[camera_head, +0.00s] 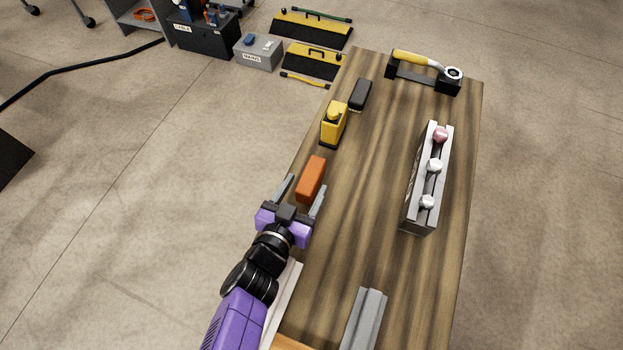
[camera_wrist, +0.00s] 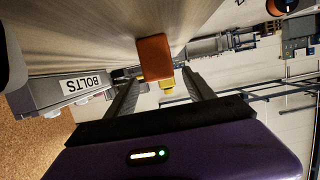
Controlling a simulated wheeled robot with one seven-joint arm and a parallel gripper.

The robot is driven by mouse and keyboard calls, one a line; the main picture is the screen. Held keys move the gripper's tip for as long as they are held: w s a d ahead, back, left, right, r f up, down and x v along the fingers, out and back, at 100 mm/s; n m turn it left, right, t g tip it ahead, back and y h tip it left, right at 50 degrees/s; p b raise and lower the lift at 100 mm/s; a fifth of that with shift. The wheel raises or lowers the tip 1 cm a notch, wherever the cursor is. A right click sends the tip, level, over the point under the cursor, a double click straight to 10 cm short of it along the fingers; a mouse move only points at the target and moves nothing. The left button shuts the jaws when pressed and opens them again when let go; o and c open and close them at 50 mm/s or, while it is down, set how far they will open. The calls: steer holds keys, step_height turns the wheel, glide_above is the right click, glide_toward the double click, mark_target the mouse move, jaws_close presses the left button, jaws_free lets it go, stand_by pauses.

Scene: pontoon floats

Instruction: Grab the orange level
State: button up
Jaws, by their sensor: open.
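The orange level (camera_head: 311,179) is a small orange block lying on the wooden table near its left edge in the head view. In the wrist view the orange level (camera_wrist: 155,58) shows ahead, beyond and between the finger lines. My gripper (camera_head: 305,192) is open, with its two grey fingers apart on either side of the level's near end. It also shows in the wrist view (camera_wrist: 160,82), with the fingers spread and nothing seen clamped between them. Whether a finger touches the level cannot be told.
A grey rack with round knobs (camera_head: 428,180) stands to the right. A yellow-handled tool (camera_head: 415,58) lies at the far end. Grey rails (camera_head: 364,318) lie nearby.

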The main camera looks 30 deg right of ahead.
mark_target(308, 182)
steer(key=b+x, duration=0.2)
steer(key=x, duration=0.3)
steer(key=shift+a, duration=0.15)
jaws_close()
